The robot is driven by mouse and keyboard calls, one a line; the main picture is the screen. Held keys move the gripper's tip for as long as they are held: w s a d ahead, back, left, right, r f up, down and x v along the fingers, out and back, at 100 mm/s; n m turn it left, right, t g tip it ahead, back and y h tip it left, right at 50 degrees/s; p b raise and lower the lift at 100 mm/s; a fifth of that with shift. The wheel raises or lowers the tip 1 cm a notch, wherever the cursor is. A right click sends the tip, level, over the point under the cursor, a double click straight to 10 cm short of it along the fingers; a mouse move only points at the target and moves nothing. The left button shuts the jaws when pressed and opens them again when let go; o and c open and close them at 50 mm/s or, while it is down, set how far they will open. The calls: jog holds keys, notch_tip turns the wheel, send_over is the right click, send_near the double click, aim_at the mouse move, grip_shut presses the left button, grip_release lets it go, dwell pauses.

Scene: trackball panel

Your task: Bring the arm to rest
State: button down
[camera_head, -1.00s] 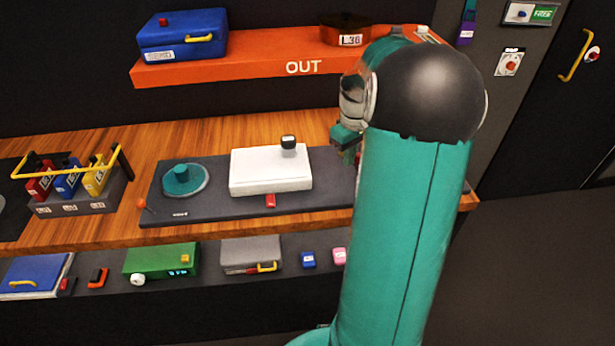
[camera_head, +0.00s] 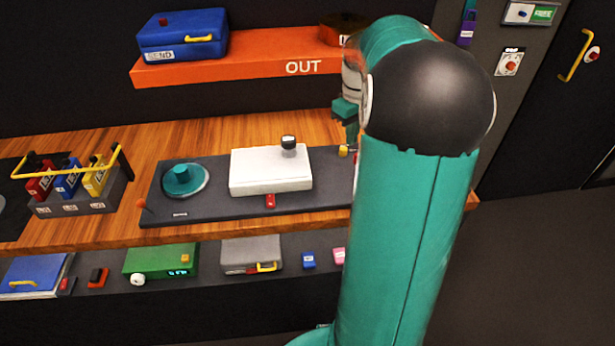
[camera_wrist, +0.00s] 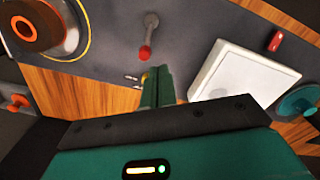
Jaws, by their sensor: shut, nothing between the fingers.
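My arm (camera_head: 405,230) rises at the right of the head view and bends at its dark elbow. My gripper (camera_head: 347,125) hangs beyond the elbow, over the right part of the dark panel, and is partly hidden by the arm. In the wrist view the two teal fingers of my gripper (camera_wrist: 157,88) are together with nothing between them. They point toward the panel (camera_wrist: 185,45) near a red-tipped lever (camera_wrist: 146,50); I cannot tell the gap to the panel.
The panel bears a white box (camera_head: 270,171) and a teal disc with a knob (camera_head: 184,180). An orange OUT shelf (camera_head: 270,62) with a blue case (camera_head: 183,36) is above. A yellow-barred rack (camera_head: 85,195) stands left. Dark floor (camera_head: 540,270) is open at right.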

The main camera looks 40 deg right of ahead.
jog(key=shift+r, duration=0.3)
jog(key=shift+a, duration=0.1)
jog(key=s+a+r+t+h, duration=0.1)
jog(key=a+r, duration=0.2)
jog(key=a, duration=0.6)
jog(key=a+r+t, duration=0.1)
jog(key=a+r, duration=0.2)
jog(key=a, duration=0.6)
jog(key=s+a+t, duration=0.1)
jog(key=s+a, duration=0.4)
jog(key=a, duration=0.3)
jog(key=s+a+f+t+y, duration=0.1)
jog(key=s+a+t, duration=0.1)
jog(key=s+a, duration=0.3)
jog(key=a, duration=0.4)
jog(key=shift+s+f+t, duration=0.25)
jog(key=shift+s+t, duration=0.05)
jog(key=shift+s, duration=0.1)
